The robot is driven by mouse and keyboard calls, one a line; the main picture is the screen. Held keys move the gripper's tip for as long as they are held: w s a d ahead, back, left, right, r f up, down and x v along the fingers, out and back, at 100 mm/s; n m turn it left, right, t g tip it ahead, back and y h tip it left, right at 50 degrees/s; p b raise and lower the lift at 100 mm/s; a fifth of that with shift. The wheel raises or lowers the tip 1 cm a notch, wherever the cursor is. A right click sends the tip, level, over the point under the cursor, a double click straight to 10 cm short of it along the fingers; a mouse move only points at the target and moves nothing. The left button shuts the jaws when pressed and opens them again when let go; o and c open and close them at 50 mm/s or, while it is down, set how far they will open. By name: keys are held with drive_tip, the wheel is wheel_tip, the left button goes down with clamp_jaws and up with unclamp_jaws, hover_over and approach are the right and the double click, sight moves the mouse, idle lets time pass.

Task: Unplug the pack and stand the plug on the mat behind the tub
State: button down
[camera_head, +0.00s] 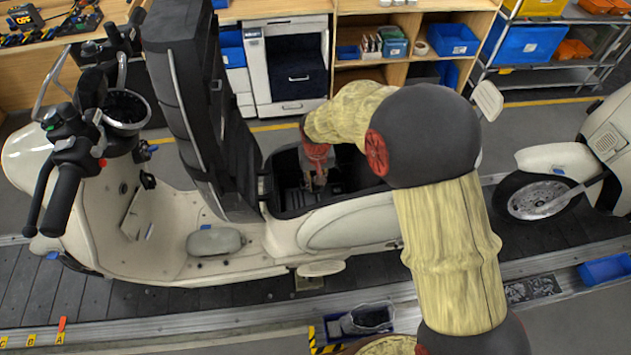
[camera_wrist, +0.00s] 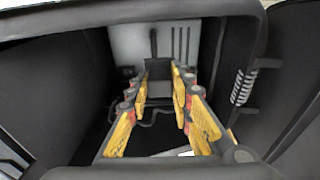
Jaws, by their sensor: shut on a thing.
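The cream scooter's black under-seat tub (camera_head: 283,163) is open, with the seat raised at its left. My gripper (camera_head: 318,184) reaches down into the tub. In the wrist view its yellow-sided fingers (camera_wrist: 160,78) close on a small dark piece (camera_wrist: 158,90), which I take for the plug. The piece is partly hidden between the fingertips. A light grey surface (camera_wrist: 132,45) beyond the fingertips may be the pack. A thin dark cable (camera_wrist: 152,113) runs below the fingers. Whether the plug is still seated cannot be told. I cannot make out the mat.
The raised seat (camera_head: 180,85) stands close to the left of my gripper. The tub walls surround the fingers closely. A grey pad (camera_head: 215,242) lies on the footboard. Another scooter (camera_head: 570,165) stands at the right, and a blue bin (camera_head: 605,269) lies near the conveyor edge.

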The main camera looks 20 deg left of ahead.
drive_tip(key=shift+r+p, duration=0.7)
drive_tip(key=shift+r, duration=0.9)
drive_tip(key=shift+r, duration=0.35)
drive_tip(key=shift+r+p, duration=1.15)
drive_tip(key=shift+r, duration=0.95)
wheel_tip(320, 180, up, 12)
drive_tip(key=p, duration=0.5)
drive_tip(key=shift+p, duration=0.4)
wheel_tip(320, 180, up, 4)
drive_tip(key=shift+f+p, duration=0.1)
drive_tip(key=shift+p, duration=0.8)
drive_tip(key=w+d+p, duration=0.3)
drive_tip(key=w+d, duration=1.5)
drive_tip(key=w, duration=0.5)
drive_tip(key=shift+d, duration=0.15)
